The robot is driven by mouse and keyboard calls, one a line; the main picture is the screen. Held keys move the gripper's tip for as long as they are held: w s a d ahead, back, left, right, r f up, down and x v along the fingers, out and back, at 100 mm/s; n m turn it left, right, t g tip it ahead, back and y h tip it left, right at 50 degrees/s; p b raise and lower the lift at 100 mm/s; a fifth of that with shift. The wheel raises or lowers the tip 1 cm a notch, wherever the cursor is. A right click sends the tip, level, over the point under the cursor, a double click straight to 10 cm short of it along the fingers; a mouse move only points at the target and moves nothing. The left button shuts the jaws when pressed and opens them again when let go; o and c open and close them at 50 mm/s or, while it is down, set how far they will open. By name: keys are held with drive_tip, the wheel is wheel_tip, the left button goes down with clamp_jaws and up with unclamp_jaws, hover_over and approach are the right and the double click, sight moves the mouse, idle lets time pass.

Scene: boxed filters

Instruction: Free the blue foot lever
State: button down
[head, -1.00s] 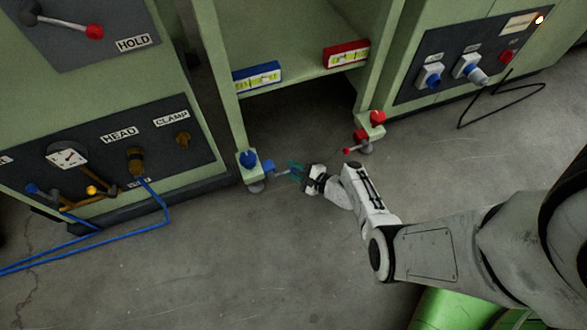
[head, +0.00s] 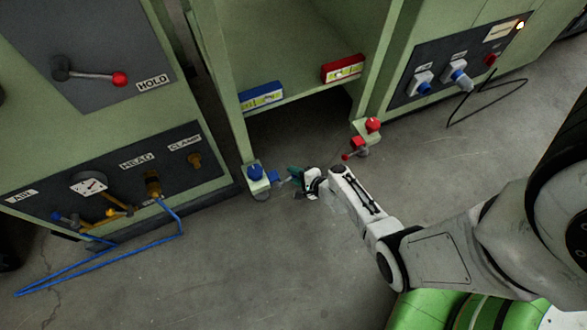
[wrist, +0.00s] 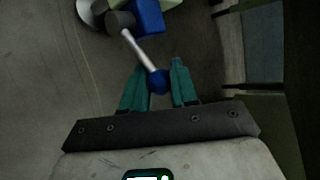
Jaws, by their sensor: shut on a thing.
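The blue foot lever is low on the left front foot of the green stand, with a blue block at its pivot (head: 273,176). In the wrist view its metal rod ends in a blue ball knob (wrist: 158,81). My gripper (wrist: 158,70) has teal fingers, one on each side of the knob, and is shut on it. In the head view my gripper (head: 294,177) is at the lever's free end, just right of the foot, close to the floor. The small size there hides the exact contact.
A blue knob (head: 255,172) tops the left foot. The right foot has a red knob (head: 373,125) and red lever (head: 355,147). Blue (head: 261,96) and red (head: 343,69) boxes sit on the shelf. A blue hose (head: 110,261) and black cable (head: 485,100) lie on the floor.

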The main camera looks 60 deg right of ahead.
drive_tip(key=r+p, duration=0.1)
drive_tip(key=w+a+r+n+g+h+p, duration=0.1)
drive_tip(key=p, duration=0.1)
drive_tip(key=shift+r, duration=0.25)
drive_tip(key=shift+w+a+r+n+g+h+p, duration=0.2)
drive_tip(key=shift+n+g+h+p, duration=0.15)
drive_tip(key=shift+p, duration=0.2)
drive_tip(key=shift+w+a+r+n+g+h+p, duration=0.1)
drive_tip(key=shift+a+n+g+h+p, duration=0.15)
drive_tip(key=shift+n+h+p, duration=0.25)
drive_tip(key=shift+w+a+r+n+g+p, duration=0.15)
drive_tip(key=shift+a+n+g+p, duration=0.15)
drive_tip(key=shift+p, duration=0.35)
drive_tip(key=shift+w+a+h, duration=0.15)
drive_tip(key=shift+h, duration=0.2)
drive_tip(key=c, duration=0.9)
unclamp_jaws()
drive_tip(key=shift+c, duration=0.2)
drive_tip(key=shift+s, duration=0.2)
